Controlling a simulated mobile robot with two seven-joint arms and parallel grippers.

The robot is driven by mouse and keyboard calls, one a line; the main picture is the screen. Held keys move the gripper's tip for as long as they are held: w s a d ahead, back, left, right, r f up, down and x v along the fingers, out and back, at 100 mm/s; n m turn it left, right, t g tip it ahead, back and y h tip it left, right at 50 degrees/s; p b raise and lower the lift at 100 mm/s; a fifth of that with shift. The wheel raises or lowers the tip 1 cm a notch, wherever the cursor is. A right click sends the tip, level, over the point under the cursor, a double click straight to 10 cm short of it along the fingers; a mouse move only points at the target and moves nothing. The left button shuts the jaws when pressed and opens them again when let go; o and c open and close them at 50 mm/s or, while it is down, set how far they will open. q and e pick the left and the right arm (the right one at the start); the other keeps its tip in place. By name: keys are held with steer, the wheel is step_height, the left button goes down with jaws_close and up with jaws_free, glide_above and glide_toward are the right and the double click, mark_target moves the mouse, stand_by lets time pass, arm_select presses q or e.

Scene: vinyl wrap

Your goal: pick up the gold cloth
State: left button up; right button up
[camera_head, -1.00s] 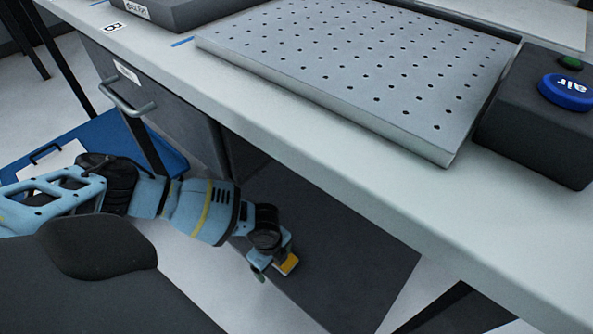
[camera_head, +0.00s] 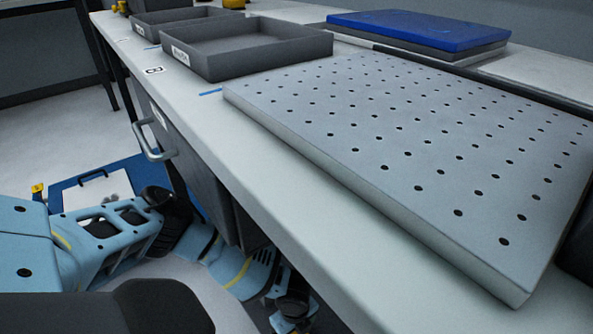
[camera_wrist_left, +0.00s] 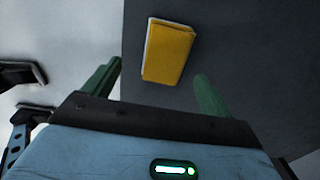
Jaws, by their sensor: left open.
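The gold cloth (camera_wrist_left: 168,52) shows in the left wrist view as a small, flat yellow rectangle with a pale edge. It lies on a dark grey surface, close to where that surface meets the light floor. My left gripper (camera_wrist_left: 158,71) has its two green fingers spread apart with nothing between them. The cloth appears just ahead of the fingertips, between their lines; I cannot tell the exact gap. In the head view my left arm reaches down beside the bench to the bottom edge, and the cloth is not visible there. My right gripper is not in view.
The workbench (camera_head: 235,150) overhangs my left arm, with a drawer handle (camera_head: 155,145) on its front. On top are a perforated plate (camera_head: 400,130), grey trays (camera_head: 245,45) and a blue slab (camera_head: 415,28). A blue panel with a clipboard (camera_head: 97,188) lies low at left.

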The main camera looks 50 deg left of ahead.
mark_target(295, 333)
arm_select(q)
steer(key=f, duration=0.1)
steer(key=f+b, duration=0.2)
steer(key=shift+w+a+f, duration=0.2)
steer(key=shift+w+f, duration=0.1)
steer(key=shift+f, duration=0.05)
steer(key=shift+f+b, duration=0.5)
steer(key=shift+f, duration=0.15)
steer(key=shift+c, duration=1.2)
steer(key=c, duration=0.8)
steer(key=shift+c, duration=0.2)
steer(key=shift+r, duration=0.1)
